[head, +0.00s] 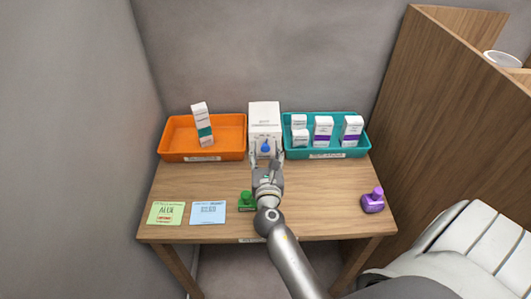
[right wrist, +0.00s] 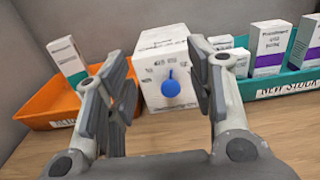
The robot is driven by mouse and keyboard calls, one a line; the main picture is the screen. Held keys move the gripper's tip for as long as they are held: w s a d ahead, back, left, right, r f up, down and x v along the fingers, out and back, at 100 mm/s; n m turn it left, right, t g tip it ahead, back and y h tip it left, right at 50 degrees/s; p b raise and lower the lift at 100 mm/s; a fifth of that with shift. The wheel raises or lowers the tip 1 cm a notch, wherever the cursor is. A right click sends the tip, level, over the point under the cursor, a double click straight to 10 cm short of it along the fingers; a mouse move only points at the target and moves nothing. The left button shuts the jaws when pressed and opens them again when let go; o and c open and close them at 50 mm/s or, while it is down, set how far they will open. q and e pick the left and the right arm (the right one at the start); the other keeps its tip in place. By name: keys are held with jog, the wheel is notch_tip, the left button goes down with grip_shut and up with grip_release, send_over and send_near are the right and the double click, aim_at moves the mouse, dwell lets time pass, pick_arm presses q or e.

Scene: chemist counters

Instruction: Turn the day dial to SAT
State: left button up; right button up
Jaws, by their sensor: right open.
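The day dial is a round blue knob (head: 266,147) on the front face of a white box (head: 265,117) at the back middle of the table. In the right wrist view the blue knob (right wrist: 171,88) shows whole on the white box (right wrist: 160,45), with small dark lettering around it that I cannot read. My right gripper (head: 266,160) is open in front of the box. In the right wrist view its two fingers (right wrist: 160,92) stand left and right of the knob, apart from it, with nothing between them. My left gripper is not in view.
An orange tray (head: 176,157) with a tilted carton (head: 202,122) is left of the box. A teal tray (head: 345,152) with several cartons is right. A green stamp-like object (head: 245,201), two cards and a purple one (head: 373,201) are near the front of the table (head: 320,200).

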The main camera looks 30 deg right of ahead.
jog(key=b, duration=0.3)
send_near(265, 149)
jog(key=shift+w+d+f, duration=0.1)
jog(key=shift+w+d, duration=0.1)
jog(key=shift+w, duration=0.2)
jog(key=p+x, duration=0.1)
jog(key=x, duration=0.6)
jog(key=shift+w+d, duration=0.2)
jog(key=shift+c, duration=0.3)
jog(key=c, duration=0.9)
